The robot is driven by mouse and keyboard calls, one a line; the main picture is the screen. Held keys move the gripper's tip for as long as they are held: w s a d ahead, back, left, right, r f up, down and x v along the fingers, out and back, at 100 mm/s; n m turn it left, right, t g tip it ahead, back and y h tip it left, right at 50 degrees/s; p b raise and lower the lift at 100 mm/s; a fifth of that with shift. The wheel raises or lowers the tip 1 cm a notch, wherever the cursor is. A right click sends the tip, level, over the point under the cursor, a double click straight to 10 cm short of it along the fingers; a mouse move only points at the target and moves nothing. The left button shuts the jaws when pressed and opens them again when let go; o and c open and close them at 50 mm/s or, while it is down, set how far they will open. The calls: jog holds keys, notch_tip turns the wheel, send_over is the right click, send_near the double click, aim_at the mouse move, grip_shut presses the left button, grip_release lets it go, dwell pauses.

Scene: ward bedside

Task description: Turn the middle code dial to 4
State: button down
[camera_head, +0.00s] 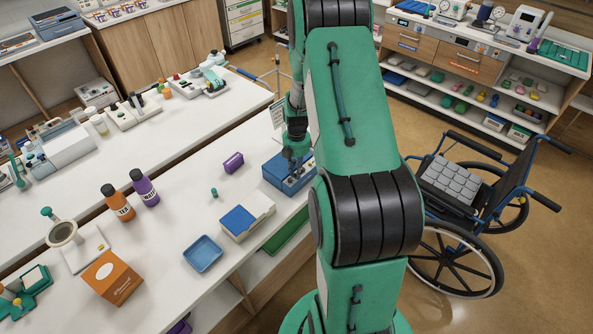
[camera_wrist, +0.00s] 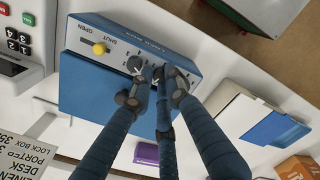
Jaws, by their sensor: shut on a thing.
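The blue lock box (camera_head: 277,178) stands near the table's right edge in the head view, partly hidden by my arm. In the wrist view its panel (camera_wrist: 115,36) carries a yellow knob (camera_wrist: 99,48) beside the words SHUT and OPEN, and a row of dark code dials. One dial (camera_wrist: 134,63) shows beside my fingers. My gripper (camera_wrist: 155,84) is shut at the dial row, its fingertips around what appears to be the middle dial, which they mostly cover. The dial's number cannot be read. In the head view my gripper (camera_head: 295,153) is over the box.
A white box with a blue top (camera_head: 240,219), a purple box (camera_head: 233,162) and a small green item (camera_head: 214,192) are near the lock box. A blue tray (camera_head: 202,253) lies farther front. A keypad device (camera_wrist: 22,45) and a printed card (camera_wrist: 30,155) border the box. A wheelchair (camera_head: 470,190) stands right.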

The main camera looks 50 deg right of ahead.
jog(key=shift+m, duration=0.3)
jog(key=c, duration=1.9)
grip_release()
jog(key=shift+c, duration=0.2)
jog(key=shift+n, duration=0.4)
jog(key=n, duration=0.3)
jog(key=shift+n+b, duration=0.4)
notch_tip(320, 180, up, 14)
jog(key=p, duration=0.2)
jog(key=a+r+m+t+b, duration=0.1)
jog(key=a+r+m, duration=0.4)
jog(key=a+r, duration=0.7)
jog(key=shift+w+a+r+h+b, duration=0.25)
jog(key=shift+a+r+h+b, duration=0.15)
jog(key=shift+a, duration=0.5)
